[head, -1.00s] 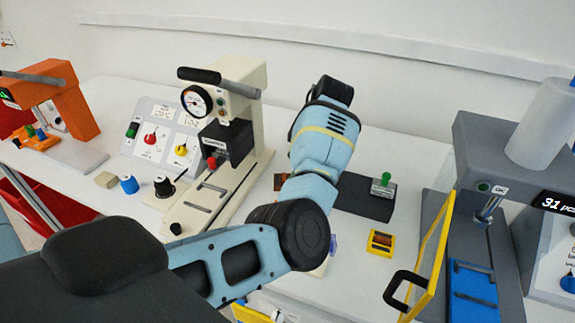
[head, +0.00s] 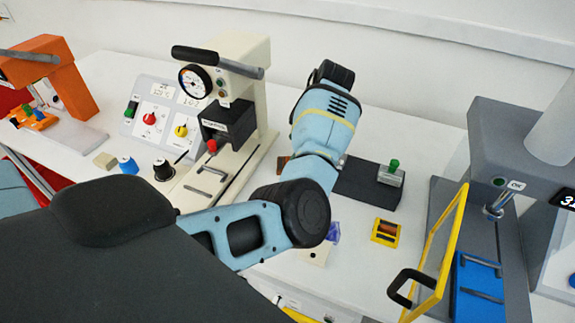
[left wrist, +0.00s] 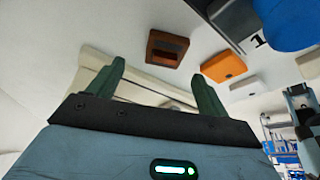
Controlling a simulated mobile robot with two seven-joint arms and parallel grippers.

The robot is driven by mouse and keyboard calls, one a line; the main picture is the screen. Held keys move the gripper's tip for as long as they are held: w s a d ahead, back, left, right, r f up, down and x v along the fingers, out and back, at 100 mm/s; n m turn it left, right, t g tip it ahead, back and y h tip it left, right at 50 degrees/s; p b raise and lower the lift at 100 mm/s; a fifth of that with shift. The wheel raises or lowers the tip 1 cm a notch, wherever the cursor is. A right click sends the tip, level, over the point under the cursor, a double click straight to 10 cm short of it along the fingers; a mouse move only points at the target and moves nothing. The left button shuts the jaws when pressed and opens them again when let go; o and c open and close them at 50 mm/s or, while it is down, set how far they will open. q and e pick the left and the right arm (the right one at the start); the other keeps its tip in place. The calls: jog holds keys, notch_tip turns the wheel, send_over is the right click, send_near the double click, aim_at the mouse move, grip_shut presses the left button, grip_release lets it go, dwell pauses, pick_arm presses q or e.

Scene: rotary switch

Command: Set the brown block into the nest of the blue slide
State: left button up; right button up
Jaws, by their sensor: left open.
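The blue slide (head: 478,290) lies at the lower right in the head view, under the grey press, with handle-like bars on it. Its nest cannot be made out. A brown piece (head: 283,163) shows just left of my left arm, mostly hidden by it. In the left wrist view a brown block (left wrist: 167,47) with a darker inset lies beyond the fingertips; I cannot tell whether it is the same piece. My left gripper (left wrist: 156,82) is open and empty, its two dark green fingers apart. Its jaws are hidden in the head view. My right gripper is not in view.
A yellow-framed door (head: 448,250) with a black handle stands open left of the slide. A yellow holder (head: 386,232) with a brownish insert lies left of the door. A dark base (head: 365,188) with a green knob and a cream press (head: 245,100) stand behind. An orange block (left wrist: 223,67) shows too.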

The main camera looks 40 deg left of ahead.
aim_at(280, 161)
pick_arm(q)
jog(key=x, duration=0.4)
jog(key=shift+s+d+f, duration=0.15)
jog(key=shift+s+f, duration=0.1)
jog(key=shift+f, duration=0.2)
jog(key=c, duration=1.2)
jog(key=shift+o, duration=0.2)
jog(key=shift+r+p, duration=0.1)
jog(key=shift+p, duration=0.25)
